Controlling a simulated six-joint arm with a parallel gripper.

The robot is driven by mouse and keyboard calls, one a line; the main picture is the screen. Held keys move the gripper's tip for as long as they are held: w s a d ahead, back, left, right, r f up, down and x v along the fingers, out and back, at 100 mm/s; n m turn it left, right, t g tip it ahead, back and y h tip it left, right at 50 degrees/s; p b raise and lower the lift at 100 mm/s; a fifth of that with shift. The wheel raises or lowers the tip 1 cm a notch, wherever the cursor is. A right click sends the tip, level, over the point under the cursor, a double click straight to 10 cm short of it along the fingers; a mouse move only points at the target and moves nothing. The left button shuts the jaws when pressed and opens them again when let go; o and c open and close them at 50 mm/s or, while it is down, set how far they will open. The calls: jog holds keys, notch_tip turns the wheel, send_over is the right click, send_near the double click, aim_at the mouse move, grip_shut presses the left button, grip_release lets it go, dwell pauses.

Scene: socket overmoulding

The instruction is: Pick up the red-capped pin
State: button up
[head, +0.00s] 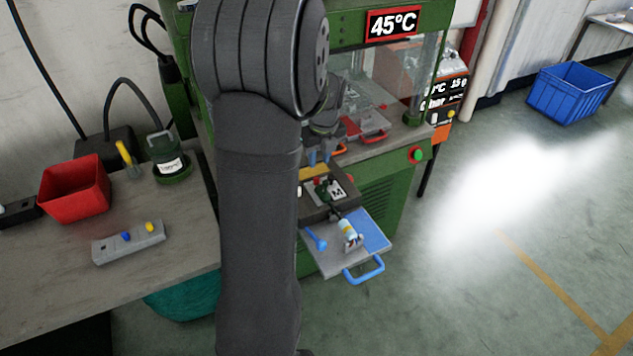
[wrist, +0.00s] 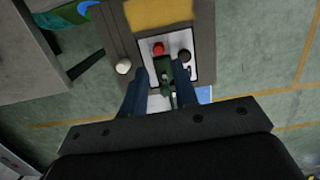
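The red-capped pin shows its round red cap (wrist: 158,48) in the wrist view, on a pale plate, just beyond my fingertips. In the head view the small red cap (head: 317,181) is on the dark fixture below my gripper. My gripper (wrist: 161,76) has its two blue fingers apart, with nothing visibly clamped. A dark green part (wrist: 164,70) shows between the fingertips, beside the red cap; I cannot tell how far below the fingers it lies. In the head view my gripper (head: 318,158) hangs over the back of the fixture. The pin's shaft is hidden.
A black knob (wrist: 185,56) is right of the cap and a white knob (wrist: 123,67) left of it. A tray with a blue handle (head: 363,272) extends in front of the green press (head: 375,215). A red bin (head: 75,190) stands on the left bench.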

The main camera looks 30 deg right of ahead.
aim_at(317, 178)
jog(key=f, duration=0.7)
jog(key=shift+w+a+f, duration=0.1)
jog(key=shift+w+a, duration=0.05)
jog(key=shift+w, duration=0.25)
jog(key=shift+c, duration=0.5)
grip_shut()
